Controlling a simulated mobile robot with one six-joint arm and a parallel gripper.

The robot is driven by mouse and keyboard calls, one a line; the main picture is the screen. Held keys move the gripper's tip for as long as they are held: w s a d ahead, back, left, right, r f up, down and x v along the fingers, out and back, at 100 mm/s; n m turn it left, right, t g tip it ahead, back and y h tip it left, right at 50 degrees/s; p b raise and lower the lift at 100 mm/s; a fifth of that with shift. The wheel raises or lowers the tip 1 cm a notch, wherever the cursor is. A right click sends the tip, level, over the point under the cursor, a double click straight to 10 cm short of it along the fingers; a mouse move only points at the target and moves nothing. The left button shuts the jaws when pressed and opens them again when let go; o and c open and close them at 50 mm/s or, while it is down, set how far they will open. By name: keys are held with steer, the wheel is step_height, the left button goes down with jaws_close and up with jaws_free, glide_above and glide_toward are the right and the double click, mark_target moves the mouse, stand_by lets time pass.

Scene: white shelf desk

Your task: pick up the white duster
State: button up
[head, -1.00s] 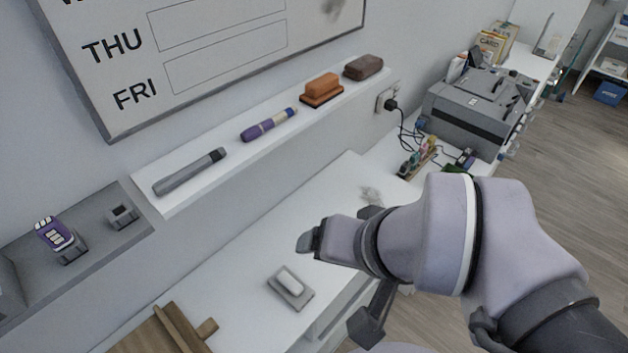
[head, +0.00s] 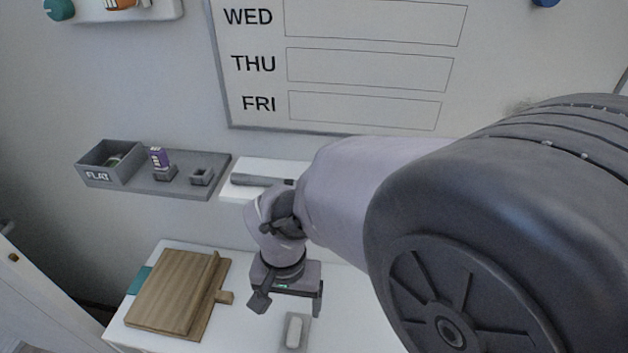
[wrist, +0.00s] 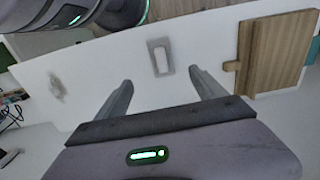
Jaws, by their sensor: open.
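The white duster (head: 294,333) looks like a small white block on a flat grey base. It lies on the white desk near the bottom edge of the head view. In the wrist view the duster (wrist: 160,60) is just beyond the fingertips, roughly centred between them. My gripper (head: 289,302) is open, empty and pointing down above the desk, just behind the duster in the head view. The open fingers of my gripper (wrist: 161,80) also show in the wrist view, apart from the duster.
A wooden board (head: 172,292) lies on the desk to the left. A grey marker (head: 255,180) lies on the white ledge behind my arm. A dark smudge (wrist: 57,88) marks the desk.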

steer(key=b, duration=0.5)
glide_toward(294, 330)
steer(key=f, duration=0.3)
steer(key=s+f, duration=0.1)
steer(key=f, duration=0.1)
steer(key=shift+a+f, duration=0.15)
steer(key=shift+a, duration=0.15)
steer(key=f+b, duration=0.1)
steer(key=f, duration=0.1)
steer(key=f+b, duration=0.1)
steer(key=w+f+b, duration=0.1)
steer(key=f, duration=0.1)
steer(key=shift+d+f, duration=0.3)
steer(key=shift+f, duration=0.05)
steer(key=shift+r, duration=0.2)
steer(key=c, duration=1.6)
